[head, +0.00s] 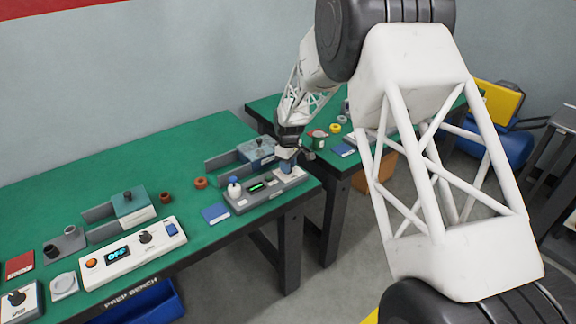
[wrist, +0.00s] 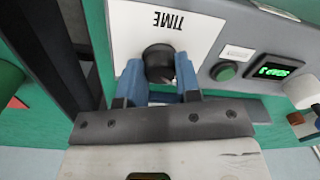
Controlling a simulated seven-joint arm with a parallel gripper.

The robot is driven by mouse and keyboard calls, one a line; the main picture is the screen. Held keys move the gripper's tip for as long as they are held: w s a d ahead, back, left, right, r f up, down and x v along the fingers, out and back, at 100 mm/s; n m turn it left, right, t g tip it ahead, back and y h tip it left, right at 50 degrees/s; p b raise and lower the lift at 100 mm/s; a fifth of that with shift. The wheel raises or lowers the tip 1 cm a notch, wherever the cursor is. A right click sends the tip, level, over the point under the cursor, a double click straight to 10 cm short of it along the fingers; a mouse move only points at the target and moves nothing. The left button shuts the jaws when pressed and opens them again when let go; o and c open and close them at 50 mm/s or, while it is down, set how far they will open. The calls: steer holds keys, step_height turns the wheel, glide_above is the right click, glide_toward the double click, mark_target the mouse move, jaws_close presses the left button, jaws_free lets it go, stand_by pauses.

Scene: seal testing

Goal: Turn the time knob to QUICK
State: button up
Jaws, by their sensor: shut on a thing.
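The time knob (wrist: 158,55) is dark and round. It sits on a white panel (wrist: 190,32) under the word TIME, which appears upside down in the wrist view. My gripper (wrist: 158,72) has its two blue fingers on either side of the knob and is shut on it. The knob's pointer and any QUICK mark are hidden or not readable. In the head view my gripper (head: 288,160) is at the right end of the tester (head: 243,206), covering the knob there.
In the wrist view a green button (wrist: 224,71) and a lit green display (wrist: 275,70) sit right of the knob. A blue card (head: 215,213) and an OFF-display unit (head: 135,252) lie further left.

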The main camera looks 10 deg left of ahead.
steer(key=shift+n, duration=0.5)
steer(key=o, duration=0.9)
steer(key=shift+r, duration=0.15)
steer(key=shift+w+r, duration=0.15)
steer(key=shift+r, duration=3.65)
steer(key=shift+d, duration=0.1)
